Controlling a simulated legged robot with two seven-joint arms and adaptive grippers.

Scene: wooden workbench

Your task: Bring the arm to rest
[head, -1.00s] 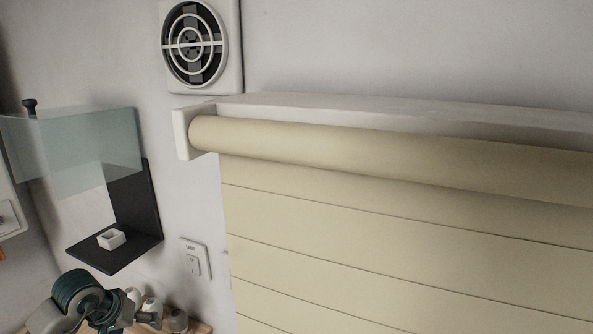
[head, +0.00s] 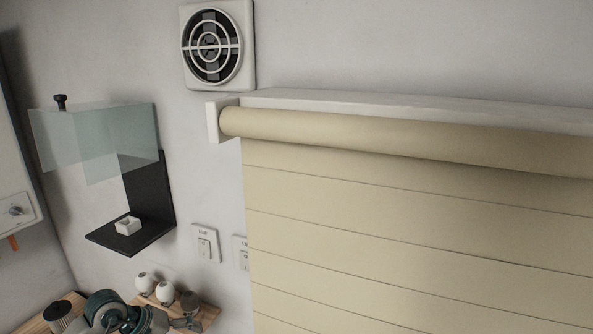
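My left arm (head: 105,310) shows at the bottom left as teal and grey links, cut by the lower edge of the head view. A small dark grey part at its right end (head: 186,323) may belong to my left gripper, but I cannot make out any fingers or whether it holds anything. My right arm and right gripper are not in this view.
Behind the arm are a wooden surface (head: 206,311) with white knob-like objects (head: 145,282) and a dark ribbed cylinder (head: 59,316).

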